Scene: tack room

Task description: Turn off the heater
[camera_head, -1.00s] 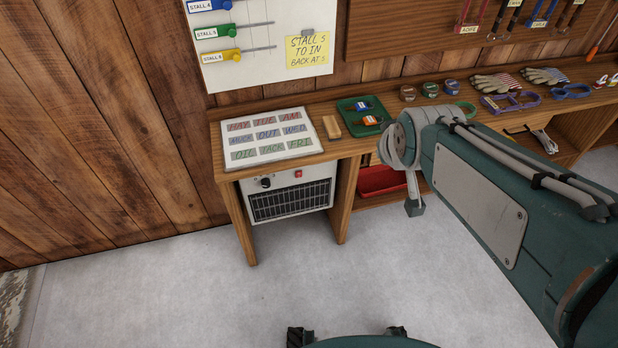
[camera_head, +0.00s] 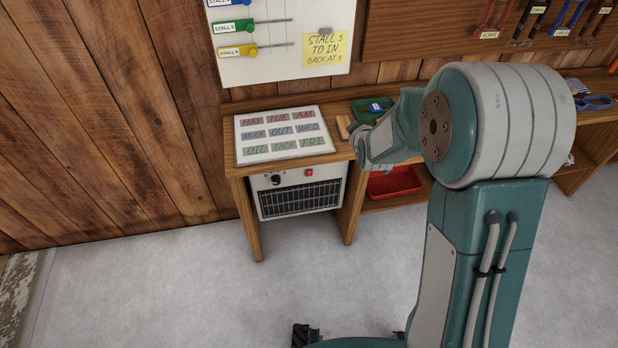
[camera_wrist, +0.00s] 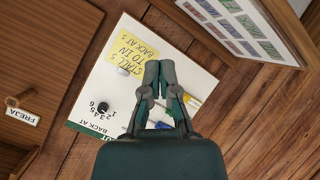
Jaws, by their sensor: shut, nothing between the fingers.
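The heater (camera_head: 262,183) is a white-fronted box under the left end of the bench, with a dark grille (camera_head: 300,200). A black knob (camera_head: 277,180) and a small red switch (camera_head: 308,172) sit on its upper front. I cannot tell the switch's position. In the wrist view my gripper (camera_wrist: 160,64) is shut and empty, its fingertips together in front of the whiteboard. The heater is not visible in that view. In the head view my arm reaches over the bench just right of the heater; the fingers are not clear there.
The wooden bench (camera_head: 343,186) holds a label board (camera_head: 240,150) above the heater and a green tray (camera_head: 359,104). A red bin (camera_head: 394,181) sits on the lower shelf. The whiteboard (camera_head: 285,66) has a yellow note (camera_head: 326,48). Grey floor before the heater is clear.

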